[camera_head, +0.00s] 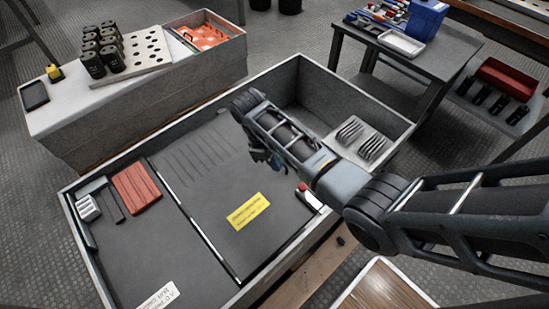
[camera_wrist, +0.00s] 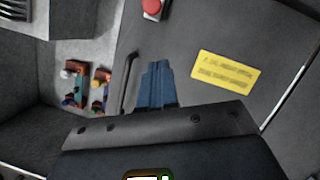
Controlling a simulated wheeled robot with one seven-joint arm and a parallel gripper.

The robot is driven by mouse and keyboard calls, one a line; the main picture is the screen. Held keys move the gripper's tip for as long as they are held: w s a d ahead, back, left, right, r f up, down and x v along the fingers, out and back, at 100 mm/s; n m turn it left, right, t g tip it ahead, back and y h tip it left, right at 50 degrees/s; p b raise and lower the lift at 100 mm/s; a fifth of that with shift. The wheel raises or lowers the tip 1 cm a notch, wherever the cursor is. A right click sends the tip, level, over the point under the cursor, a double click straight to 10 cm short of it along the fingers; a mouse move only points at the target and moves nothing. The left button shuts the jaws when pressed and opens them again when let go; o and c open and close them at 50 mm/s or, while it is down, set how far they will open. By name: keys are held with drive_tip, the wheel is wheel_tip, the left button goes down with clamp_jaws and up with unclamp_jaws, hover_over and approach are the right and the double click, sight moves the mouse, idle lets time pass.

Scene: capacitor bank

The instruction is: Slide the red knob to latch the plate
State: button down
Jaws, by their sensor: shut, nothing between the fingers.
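The red knob (camera_head: 302,187) sits on a pale latch base at the right edge of the dark plate (camera_head: 205,195). In the wrist view the red knob (camera_wrist: 152,7) is cut by the top edge, beyond the fingertips and apart from them. The plate (camera_wrist: 215,35) lies flat and bears a yellow label (camera_head: 248,211). My gripper (camera_head: 275,162) is above the plate, up and left of the knob in the head view. Its blue fingers (camera_wrist: 157,85) are together and empty. My wrist hides part of the plate's far side.
A dark bar handle (camera_wrist: 130,82) stands beside the fingers. An open bay with coloured terminals (camera_wrist: 85,88) lies to the left in the wrist view. The grey box walls (camera_head: 345,95) surround the plate. A vented block (camera_head: 362,140) and a red block (camera_head: 135,188) sit inside the box.

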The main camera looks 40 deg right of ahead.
sight(302, 190)
drive_tip(key=b+x, duration=0.1)
drive_tip(key=x, duration=0.4)
drive_tip(key=shift+s+f, duration=0.1)
drive_tip(key=shift+f, duration=0.2)
drive_tip(key=shift+s+d, duration=0.3)
drive_tip(key=shift+s, duration=0.25)
drive_tip(key=shift+s+d, duration=0.25)
drive_tip(key=shift+s, duration=0.3)
drive_tip(key=shift+s+d+f, duration=0.1)
drive_tip(key=shift+s+d, duration=0.25)
drive_tip(key=shift+s, duration=0.3)
drive_tip(key=shift+s, duration=0.1)
